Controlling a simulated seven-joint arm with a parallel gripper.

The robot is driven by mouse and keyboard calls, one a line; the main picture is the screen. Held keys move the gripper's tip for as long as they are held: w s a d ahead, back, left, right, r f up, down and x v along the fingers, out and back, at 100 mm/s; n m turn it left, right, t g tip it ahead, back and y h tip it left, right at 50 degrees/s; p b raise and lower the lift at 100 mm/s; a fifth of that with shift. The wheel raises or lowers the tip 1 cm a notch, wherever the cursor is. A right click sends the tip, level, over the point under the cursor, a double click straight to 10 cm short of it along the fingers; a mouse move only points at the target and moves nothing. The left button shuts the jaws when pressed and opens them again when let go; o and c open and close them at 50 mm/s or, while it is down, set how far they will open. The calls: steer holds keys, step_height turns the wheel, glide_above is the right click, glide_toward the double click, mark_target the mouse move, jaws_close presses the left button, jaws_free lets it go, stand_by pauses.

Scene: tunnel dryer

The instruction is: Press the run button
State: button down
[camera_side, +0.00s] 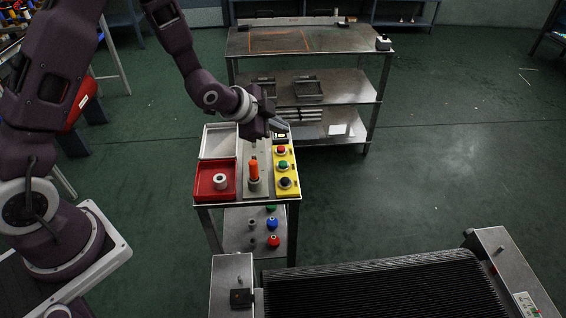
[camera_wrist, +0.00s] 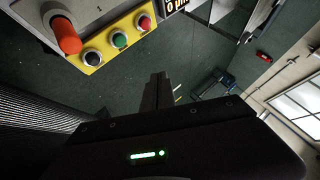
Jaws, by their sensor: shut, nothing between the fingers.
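A yellow button box (camera_side: 293,190) sits at the right edge of a small cart and carries a red button (camera_side: 281,150), a green button (camera_side: 283,165) and a black button (camera_side: 285,183) in a row. No lettering that marks the run button can be read. In the wrist view the green button (camera_wrist: 120,40) is between the red button (camera_wrist: 144,22) and the black button (camera_wrist: 92,57). My gripper (camera_wrist: 157,90) is shut and empty. In the side view my gripper (camera_side: 281,126) is near the far end of the box, apart from the buttons.
An orange-topped post (camera_side: 253,170) stands left of the box. A red tray (camera_side: 200,194) with a white ring (camera_side: 220,182) and a white tray (camera_side: 219,133) are farther left. A small display (camera_wrist: 177,5) is beyond the red button. A ribbed conveyor (camera_side: 380,290) is in front.

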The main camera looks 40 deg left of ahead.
mark_target(280, 165)
steer(key=shift+f, duration=4.4)
steer(key=shift+s+f, duration=0.15)
steer(key=shift+f, duration=0.35)
steer(key=shift+f, duration=0.1)
